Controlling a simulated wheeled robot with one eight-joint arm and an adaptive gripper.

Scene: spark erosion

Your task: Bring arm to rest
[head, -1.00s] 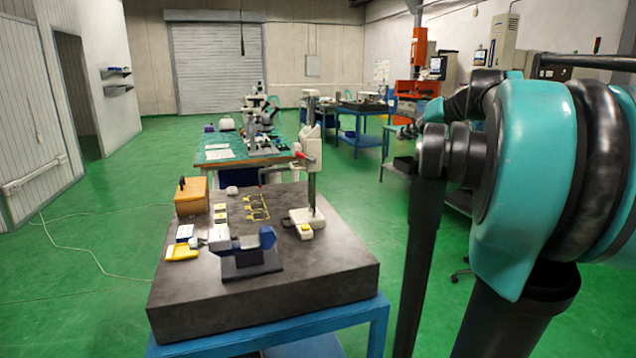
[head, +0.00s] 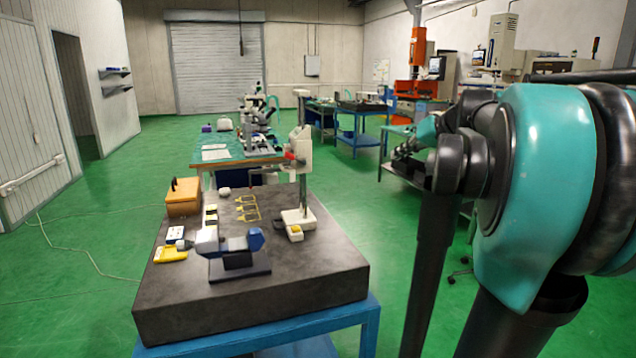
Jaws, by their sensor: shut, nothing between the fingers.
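My arm (head: 545,170), with teal and black links, fills the right side of the head view. Beyond its dark joint, a small teal wrist part and my gripper (head: 404,150) show, pointing left. The gripper is shut and empty, out over the green floor and apart from the benches. Its fingertips are small and the rest of the wrist is partly hidden behind the arm's own links.
A dark granite plate (head: 300,290) on a blue stand is at the front, left of my arm. Green floor (head: 95,240) is open to the left.

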